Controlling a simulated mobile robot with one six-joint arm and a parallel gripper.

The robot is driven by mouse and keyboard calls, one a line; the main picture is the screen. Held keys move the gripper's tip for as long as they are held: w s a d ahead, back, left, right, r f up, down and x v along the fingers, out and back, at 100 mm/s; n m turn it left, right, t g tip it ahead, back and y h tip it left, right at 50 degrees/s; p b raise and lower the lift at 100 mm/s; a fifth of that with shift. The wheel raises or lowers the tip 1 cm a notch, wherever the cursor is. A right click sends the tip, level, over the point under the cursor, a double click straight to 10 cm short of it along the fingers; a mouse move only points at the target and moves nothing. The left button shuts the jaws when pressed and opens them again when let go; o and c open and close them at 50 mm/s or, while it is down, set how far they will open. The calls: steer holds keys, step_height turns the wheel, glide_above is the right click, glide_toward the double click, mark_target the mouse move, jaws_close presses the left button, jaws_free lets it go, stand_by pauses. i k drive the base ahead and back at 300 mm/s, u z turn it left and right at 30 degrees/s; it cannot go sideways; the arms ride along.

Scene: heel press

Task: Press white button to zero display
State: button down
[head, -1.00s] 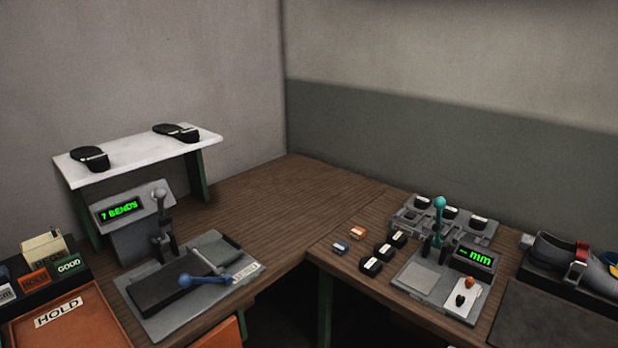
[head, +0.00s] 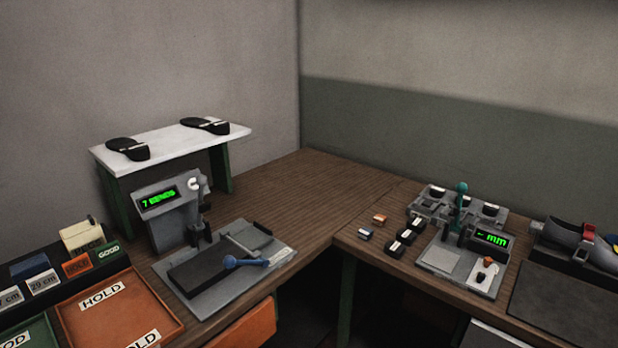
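A grey bend tester stands on the left bench, its dark display (head: 160,199) reading "7 BENDS" in green. A round pale knob or button (head: 193,184) shows at the display's right edge; I cannot tell which it is. In front is its grey base plate with a dark block and a blue-knobbed lever (head: 230,262). On the right bench, a grey press with a teal-knobbed lever (head: 461,188) has a display (head: 491,238) reading "-- mm". A small white and orange piece (head: 487,263) sits before that display. My gripper is not in view.
A white shelf (head: 175,145) with two black soles stands behind the bend tester. Orange HOLD tray (head: 125,335) and labelled bins (head: 42,283) are at left. Small blocks (head: 405,237) and a shoe fixture (head: 570,245) are at right. The corner bench top (head: 290,200) is clear.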

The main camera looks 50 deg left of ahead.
mark_target(192, 184)
steer(key=k, duration=1.65)
steer(key=u, duration=1.85)
steer(key=i, duration=0.95)
steer(key=z, duration=0.05)
